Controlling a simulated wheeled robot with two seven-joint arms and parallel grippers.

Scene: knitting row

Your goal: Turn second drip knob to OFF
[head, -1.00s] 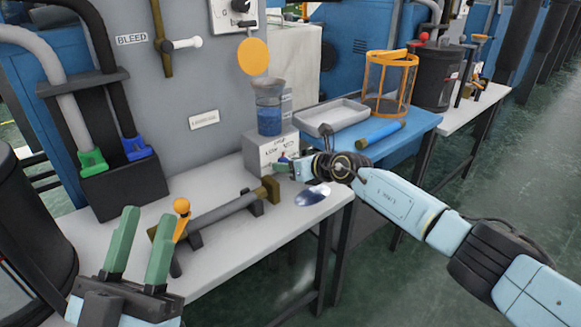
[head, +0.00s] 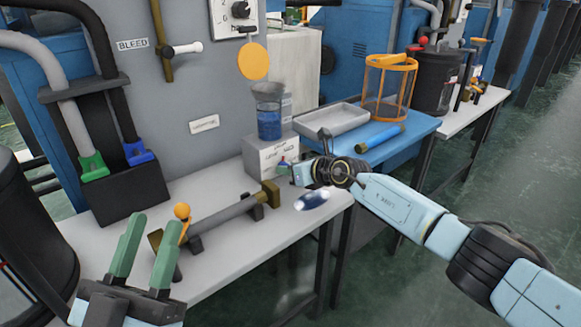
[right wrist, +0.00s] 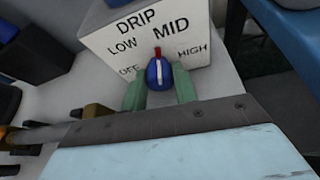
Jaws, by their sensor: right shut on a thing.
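The drip box (head: 262,155) is a white box on the near grey table, under a beaker of blue liquid. In the right wrist view its panel (right wrist: 110,45) reads DRIP, with OFF, LOW, MID and HIGH around a blue knob (right wrist: 158,75). The knob has a white stripe and a red tip, which points up, near MID and slightly left of that word. My right gripper (right wrist: 159,88) is shut on the knob, a green finger on each side; it also shows at the box in the head view (head: 287,170). My left gripper (head: 146,243) is open and empty at the near left.
A metal bar with an orange-knobbed lever (head: 182,212) lies on the near table (head: 215,255). A black holder (head: 125,192) with hoses stands behind it. A blue table (head: 415,133) with a grey tray (head: 331,118) and an orange basket (head: 390,88) is beyond the box.

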